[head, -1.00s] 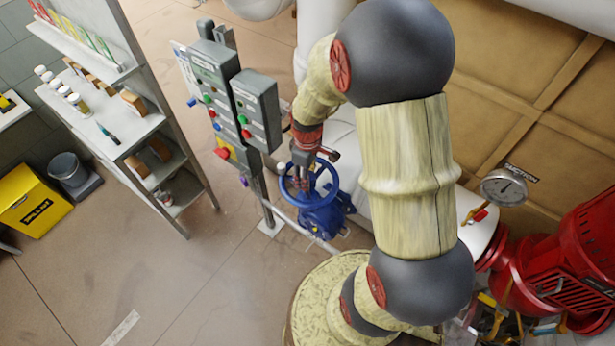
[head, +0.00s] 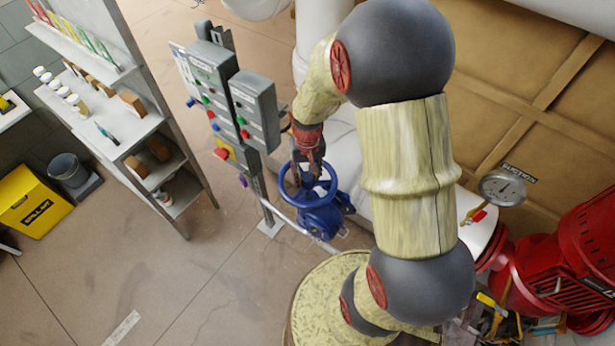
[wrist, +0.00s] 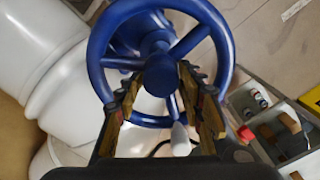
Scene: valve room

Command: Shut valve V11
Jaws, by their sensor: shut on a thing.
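A blue valve with a round spoked handwheel (head: 332,191) stands low on a pipe in the middle of the head view. No tag reading V11 is legible on it. My gripper (head: 309,178) reaches down onto the wheel from above. In the wrist view the wheel (wrist: 228,48) fills the upper middle, with its hub and spokes showing. The two toothed fingers of my gripper (wrist: 173,70) are shut on the handwheel near its hub, with a spoke between them. The exact contact is partly hidden by the fingers.
Grey control boxes (head: 255,108) with coloured buttons stand on a post close left of the valve. A shelf unit (head: 130,135) and a yellow bin (head: 33,203) are farther left. A pressure gauge (head: 503,188) and red machine (head: 570,265) are at right. Floor at lower left is clear.

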